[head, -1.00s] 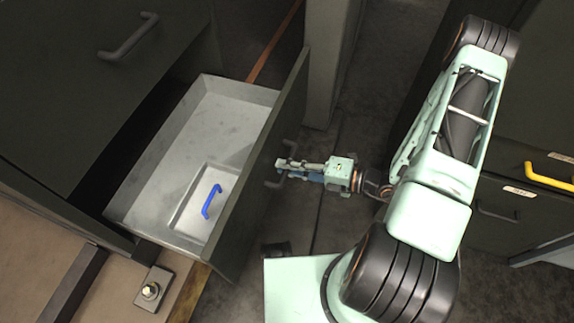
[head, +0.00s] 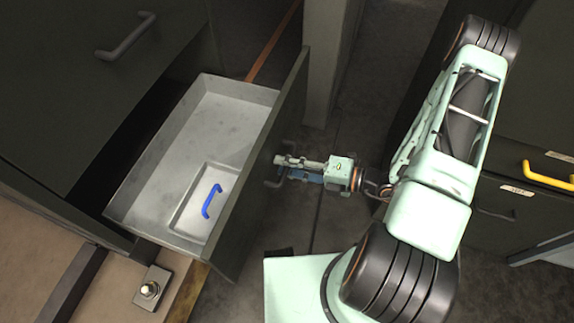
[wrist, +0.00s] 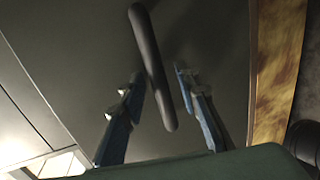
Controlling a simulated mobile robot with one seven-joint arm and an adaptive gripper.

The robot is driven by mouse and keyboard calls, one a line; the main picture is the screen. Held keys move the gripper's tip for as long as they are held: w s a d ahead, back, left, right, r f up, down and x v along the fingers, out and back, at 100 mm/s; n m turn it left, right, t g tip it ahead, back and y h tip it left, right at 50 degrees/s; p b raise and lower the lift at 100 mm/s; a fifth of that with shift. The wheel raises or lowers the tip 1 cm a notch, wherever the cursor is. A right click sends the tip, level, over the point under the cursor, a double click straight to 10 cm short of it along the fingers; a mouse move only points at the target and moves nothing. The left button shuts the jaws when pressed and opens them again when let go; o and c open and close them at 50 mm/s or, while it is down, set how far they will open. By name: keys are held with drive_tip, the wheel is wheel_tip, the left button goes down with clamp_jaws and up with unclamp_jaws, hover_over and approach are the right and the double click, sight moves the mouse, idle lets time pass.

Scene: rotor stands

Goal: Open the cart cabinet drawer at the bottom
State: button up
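The cart cabinet's bottom drawer (head: 190,145) stands pulled well out, with its pale grey inside showing. Its dark front panel (head: 262,175) faces my arm. A dark bar handle (wrist: 152,65) on that front shows in the wrist view. My gripper (head: 277,167) is at the outer side of the drawer front, by the handle. In the wrist view my gripper's two fingers (wrist: 160,76) are apart, with the bar running slantwise between them. Neither finger clearly touches the bar. In the head view the handle is mostly hidden behind the fingers.
A white tray with a blue handle (head: 212,201) lies in the drawer. The drawer above is closed, with a dark handle (head: 126,37). A cabinet with a yellow handle (head: 548,177) stands at the right. Dark floor (head: 385,95) is clear behind my arm.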

drive_tip(key=shift+d, duration=0.1)
drive_tip(key=v, duration=1.2)
drive_tip(key=shift+f, duration=0.1)
